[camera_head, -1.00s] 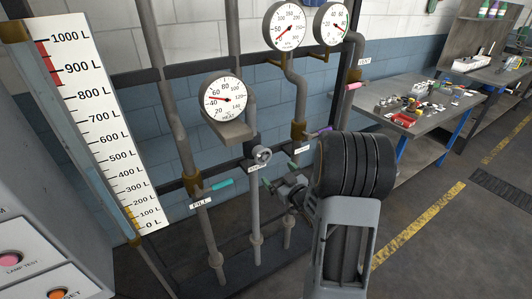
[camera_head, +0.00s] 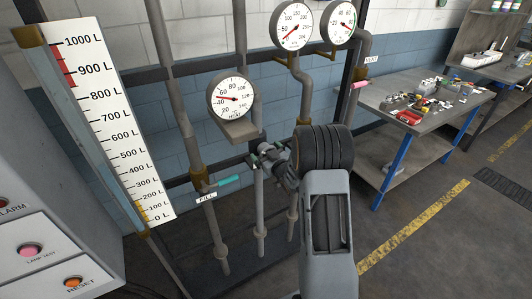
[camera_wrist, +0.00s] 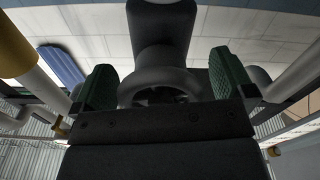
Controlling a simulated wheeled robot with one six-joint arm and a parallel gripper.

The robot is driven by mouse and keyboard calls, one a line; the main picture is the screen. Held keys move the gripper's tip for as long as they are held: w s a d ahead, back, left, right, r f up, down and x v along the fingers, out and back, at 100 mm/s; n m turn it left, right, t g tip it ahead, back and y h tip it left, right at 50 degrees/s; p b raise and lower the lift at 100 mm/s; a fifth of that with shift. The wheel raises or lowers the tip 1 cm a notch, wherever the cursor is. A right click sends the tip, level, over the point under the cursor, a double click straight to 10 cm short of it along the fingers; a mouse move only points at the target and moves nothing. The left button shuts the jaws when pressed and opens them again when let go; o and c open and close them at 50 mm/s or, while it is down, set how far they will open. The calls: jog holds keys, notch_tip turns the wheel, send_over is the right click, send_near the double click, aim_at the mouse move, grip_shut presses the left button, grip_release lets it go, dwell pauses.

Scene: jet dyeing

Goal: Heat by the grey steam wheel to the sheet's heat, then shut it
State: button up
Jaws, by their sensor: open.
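My gripper (camera_head: 260,155) is open at the steam pipe below the heat gauge. In the wrist view its two green fingers (camera_wrist: 164,82) stand on either side of a round grey wheel (camera_wrist: 165,78), apart from it as far as I can see. In the head view the gripper covers the wheel. The round heat gauge (camera_head: 232,98) sits on a bracket just above, its needle pointing left near 40. No sheet with a heat value is in view.
The teal fill lever (camera_head: 229,181) is left of my gripper. Two more gauges (camera_head: 291,25) (camera_head: 338,21) hang above. A pink vent lever (camera_head: 359,85) is to the right, before a cluttered workbench (camera_head: 430,112). A litre scale (camera_head: 107,120) stands left, above a button panel (camera_head: 40,245).

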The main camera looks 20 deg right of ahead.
jog(key=c, duration=0.9)
jog(key=shift+f+m+b, duration=0.1)
jog(key=shift+m+b, duration=0.3)
jog(key=shift+b, duration=0.05)
jog(key=shift+f+m+b, duration=0.1)
jog(key=shift+m+b, duration=0.5)
jog(key=shift+a+m+b, duration=0.1)
jog(key=shift+m+b, duration=0.55)
jog(key=shift+m, duration=0.15)
jog(key=m+b, duration=0.1)
jog(key=m, duration=0.2)
jog(key=shift+a+r+m+b, duration=0.15)
jog(key=shift+m+b, duration=0.15)
jog(key=shift+m, duration=0.55)
jog(key=shift+r+m+b, duration=0.1)
jog(key=shift+m+b, duration=0.2)
jog(key=shift+m, duration=0.55)
